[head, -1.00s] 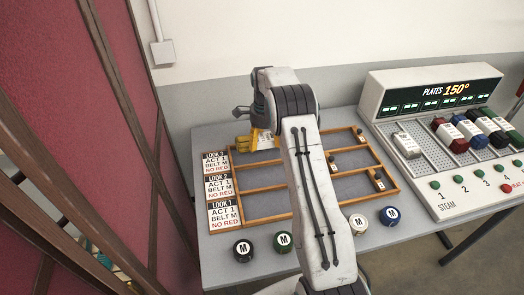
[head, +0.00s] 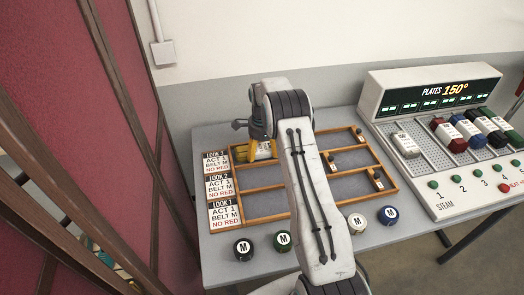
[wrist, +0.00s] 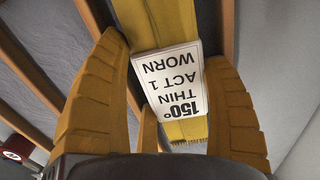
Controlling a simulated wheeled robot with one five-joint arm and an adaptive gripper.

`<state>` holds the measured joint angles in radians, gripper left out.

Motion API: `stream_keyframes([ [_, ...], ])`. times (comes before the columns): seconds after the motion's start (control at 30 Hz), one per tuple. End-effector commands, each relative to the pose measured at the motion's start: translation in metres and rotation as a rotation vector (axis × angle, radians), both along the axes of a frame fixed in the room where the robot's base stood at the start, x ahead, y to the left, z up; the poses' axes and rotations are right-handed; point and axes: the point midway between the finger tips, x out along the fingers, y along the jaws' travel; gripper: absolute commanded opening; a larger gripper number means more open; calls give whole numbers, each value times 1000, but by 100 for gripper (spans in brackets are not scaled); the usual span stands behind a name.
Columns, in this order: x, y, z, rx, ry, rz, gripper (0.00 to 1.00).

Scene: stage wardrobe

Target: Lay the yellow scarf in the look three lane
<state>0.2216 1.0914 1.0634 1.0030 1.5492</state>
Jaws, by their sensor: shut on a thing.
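The yellow scarf (wrist: 165,22) shows in the wrist view between my fingers, with a fringed end and a white tag (wrist: 172,80) reading "150°, THIN, ACT 1, WORN". My gripper (wrist: 165,52) is shut on it. In the head view my gripper (head: 260,148) is at the left part of the look three lane, the far lane of the wooden-edged tray (head: 335,209), right of the LOOK 3 card (head: 215,160). My arm hides part of the tray. I cannot tell whether the scarf touches the lane floor.
Cards for LOOK 2 (head: 218,186) and LOOK 1 (head: 223,213) mark the nearer lanes. Several round M pieces, one black (head: 243,249), stand along the front. Small dark-topped wooden pieces sit at the lanes' right ends. A steam panel (head: 440,90) with coloured rolls stands right.

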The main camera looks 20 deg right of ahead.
Motion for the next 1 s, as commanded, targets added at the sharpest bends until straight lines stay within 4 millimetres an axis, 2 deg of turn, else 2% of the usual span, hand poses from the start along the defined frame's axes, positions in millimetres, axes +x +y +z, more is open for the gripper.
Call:
stream_keyframes([
  [0.07, 0, 0, -3, 0, 0, 0, 40],
  [0.1, 0, 0, -2, 0, 0, 0, 76],
  [0.37, 0, 0, -2, 0, -2, 0, 99],
  [0.77, 2, -1, 7, -2, -8, 0, 99],
  [1.0, 3, -1, 43, -2, -8, 0, 99],
])
